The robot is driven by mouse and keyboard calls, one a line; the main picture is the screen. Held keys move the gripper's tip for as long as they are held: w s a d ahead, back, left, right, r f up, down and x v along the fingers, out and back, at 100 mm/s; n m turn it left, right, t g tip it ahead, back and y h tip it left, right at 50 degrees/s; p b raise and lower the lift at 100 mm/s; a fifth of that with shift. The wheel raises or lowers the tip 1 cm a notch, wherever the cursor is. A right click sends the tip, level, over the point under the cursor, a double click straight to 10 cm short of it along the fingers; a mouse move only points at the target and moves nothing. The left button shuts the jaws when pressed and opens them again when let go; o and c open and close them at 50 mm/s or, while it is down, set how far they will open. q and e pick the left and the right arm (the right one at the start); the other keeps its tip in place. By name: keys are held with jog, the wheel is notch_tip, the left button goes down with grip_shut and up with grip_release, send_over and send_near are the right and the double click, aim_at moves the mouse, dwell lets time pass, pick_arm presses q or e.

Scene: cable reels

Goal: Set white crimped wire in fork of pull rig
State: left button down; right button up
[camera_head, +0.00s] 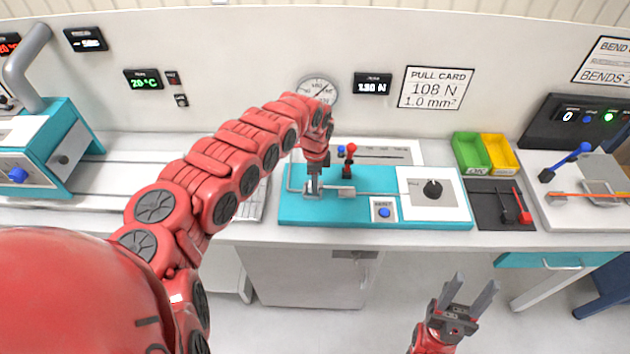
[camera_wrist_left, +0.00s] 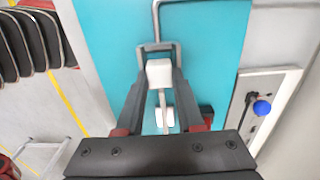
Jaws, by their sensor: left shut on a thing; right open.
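The pull rig (camera_head: 290,207) is a teal base on the bench, with a grey fork (camera_wrist_left: 157,47) at its left end. My left gripper (camera_head: 314,187) reaches down over that end and hides much of the fork. In the left wrist view its fingers (camera_wrist_left: 159,78) are shut on a white block, which I take for the white crimped wire (camera_wrist_left: 159,70). The block sits right at the fork; I cannot tell if it is seated. A thin rod leads from it towards a second pale block (camera_wrist_left: 165,117). My right gripper (camera_head: 468,297) is open and empty, in front of the bench.
A dial panel (camera_head: 418,207) and a blue reset button (camera_head: 384,212) are on the rig's right half. A red-knobbed lever (camera_head: 350,149) stands behind it. Green (camera_head: 468,152) and yellow (camera_head: 499,154) bins and a bending station (camera_head: 590,215) are further right.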

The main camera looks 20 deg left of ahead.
pick_arm(q)
jog(key=shift+f, duration=0.45)
jog(key=shift+c, duration=2.3)
grip_release()
notch_tip(320, 180, up, 28)
jog(key=shift+r+b, duration=0.25)
jog(key=shift+b, duration=0.05)
